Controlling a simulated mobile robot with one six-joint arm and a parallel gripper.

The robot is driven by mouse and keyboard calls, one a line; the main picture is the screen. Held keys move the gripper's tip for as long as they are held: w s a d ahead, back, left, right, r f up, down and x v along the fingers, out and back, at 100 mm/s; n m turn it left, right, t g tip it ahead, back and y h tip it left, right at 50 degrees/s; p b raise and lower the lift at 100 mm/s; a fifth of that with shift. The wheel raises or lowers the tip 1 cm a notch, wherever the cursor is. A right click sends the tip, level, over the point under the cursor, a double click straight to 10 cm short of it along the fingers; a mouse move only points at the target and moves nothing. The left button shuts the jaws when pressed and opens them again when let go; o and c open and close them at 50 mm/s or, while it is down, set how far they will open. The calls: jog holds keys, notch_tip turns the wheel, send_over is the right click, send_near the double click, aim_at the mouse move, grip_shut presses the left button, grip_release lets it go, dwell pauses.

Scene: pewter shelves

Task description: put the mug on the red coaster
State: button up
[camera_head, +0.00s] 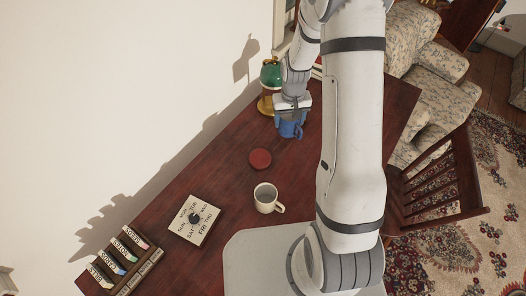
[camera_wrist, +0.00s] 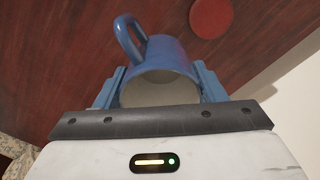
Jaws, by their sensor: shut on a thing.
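The blue mug (camera_head: 290,130) is between the fingers of my gripper (camera_head: 291,120), over the far part of the table. In the wrist view my gripper (camera_wrist: 162,88) is shut on the mug (camera_wrist: 165,55), one finger on each side. The mug's pale open mouth faces the wrist camera and its handle points up and left. The red coaster (camera_head: 260,159) lies bare on the table, nearer and left of the mug; it also shows at the top right of the wrist view (camera_wrist: 212,17). I cannot tell whether the mug's base touches the table.
A white mug (camera_head: 266,197) stands on the dark red table (camera_head: 225,160) just below the coaster. A day-dial block (camera_head: 194,220) and a labelled rack (camera_head: 125,262) are at the lower left. A green-shaded brass lamp (camera_head: 269,77) stands close behind my gripper. A chair (camera_head: 440,185) is at the right.

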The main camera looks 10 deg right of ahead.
jog(key=shift+a, duration=0.35)
jog(key=shift+w+f, duration=0.2)
jog(key=shift+w, duration=0.1)
jog(key=shift+s+a+f+b, duration=0.15)
jog(key=shift+a+b, duration=0.15)
jog(key=shift+b, duration=0.3)
jog(key=s+a+n+b, duration=0.3)
jog(key=a+n+b, duration=0.1)
jog(key=a+b, duration=0.35)
jog(key=p, duration=0.3)
send_over(261, 160)
jog(key=shift+n, duration=0.3)
notch_tip(261, 160, down, 10)
jog(key=shift+f, duration=0.2)
jog(key=shift+b, duration=0.3)
